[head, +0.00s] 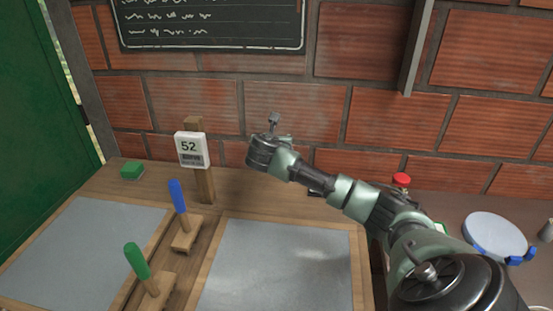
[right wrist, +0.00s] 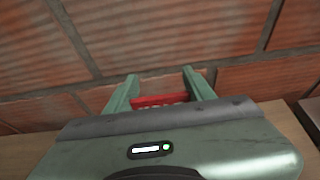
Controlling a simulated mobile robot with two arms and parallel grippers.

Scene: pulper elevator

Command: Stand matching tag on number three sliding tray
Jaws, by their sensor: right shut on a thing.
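My right gripper (head: 272,120) is raised in front of the brick wall, past the back edge of the right tray. In the right wrist view its two green fingers (right wrist: 162,84) are closed on a red tag (right wrist: 160,100); pale marks on it are too small to read. The head view barely shows the tag. Two trays with grey surfaces and wooden frames lie on the bench, a left tray (head: 85,245) and a right tray (head: 275,265). I cannot see a number three on either. My left gripper is out of view.
A post (head: 203,185) bears a white display reading 52 (head: 191,150). Blue (head: 178,197) and green (head: 137,262) upright handles stand between the trays. A green block (head: 131,170) sits at back left. A red knob (head: 401,180) and round white dish (head: 495,235) are right.

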